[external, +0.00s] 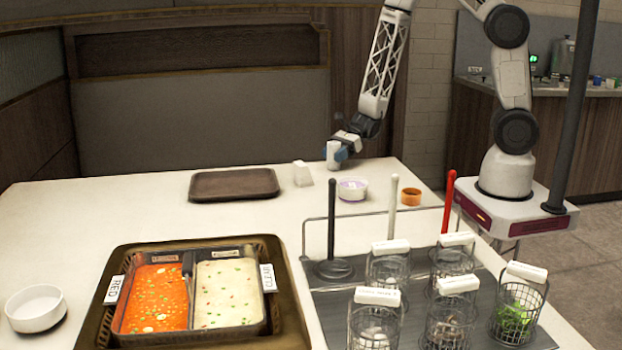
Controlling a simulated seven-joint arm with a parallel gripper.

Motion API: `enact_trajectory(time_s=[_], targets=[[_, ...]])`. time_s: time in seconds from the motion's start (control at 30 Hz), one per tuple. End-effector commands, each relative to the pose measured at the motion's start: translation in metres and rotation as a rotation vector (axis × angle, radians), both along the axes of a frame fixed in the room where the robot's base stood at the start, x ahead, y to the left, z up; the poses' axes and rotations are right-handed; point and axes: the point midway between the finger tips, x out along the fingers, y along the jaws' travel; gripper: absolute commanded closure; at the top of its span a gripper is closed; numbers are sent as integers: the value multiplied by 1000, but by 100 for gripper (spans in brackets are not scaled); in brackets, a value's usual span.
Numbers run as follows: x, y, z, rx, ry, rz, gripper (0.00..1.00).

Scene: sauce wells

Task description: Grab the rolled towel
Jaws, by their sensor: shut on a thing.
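The rolled towel (331,157) is a small white roll, standing about upright at the back of the white table. My gripper (338,151) reaches down to it from the upper right and is shut on it. Part of the towel is hidden by the fingers. I cannot tell whether its lower end touches the table or hangs just above it.
A white block-like object (302,174), a white bowl (353,190) and an orange cup (411,196) stand nearby. A brown tray (234,184) lies left. The split soup pot (265,331) and several wire baskets (442,322) fill the front. Bare table lies at left.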

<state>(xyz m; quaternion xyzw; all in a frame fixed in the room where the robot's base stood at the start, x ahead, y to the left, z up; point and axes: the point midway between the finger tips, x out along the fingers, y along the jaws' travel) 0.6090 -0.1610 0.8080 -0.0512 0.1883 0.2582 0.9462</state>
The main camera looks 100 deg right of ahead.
Motion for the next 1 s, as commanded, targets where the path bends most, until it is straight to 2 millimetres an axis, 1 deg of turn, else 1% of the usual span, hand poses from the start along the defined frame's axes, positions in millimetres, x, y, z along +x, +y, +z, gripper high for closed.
enact_trajectory(time_s=[0.27,0.47,0.57,0.77,1.0], targets=[[0,0,9,-1,0,0,72],[0,0,24,-1,-2,0,72],[1,0,36,-2,-4,1,72],[-31,8,38,0,0,-1,72],[-73,19,42,0,-1,-2,72]])
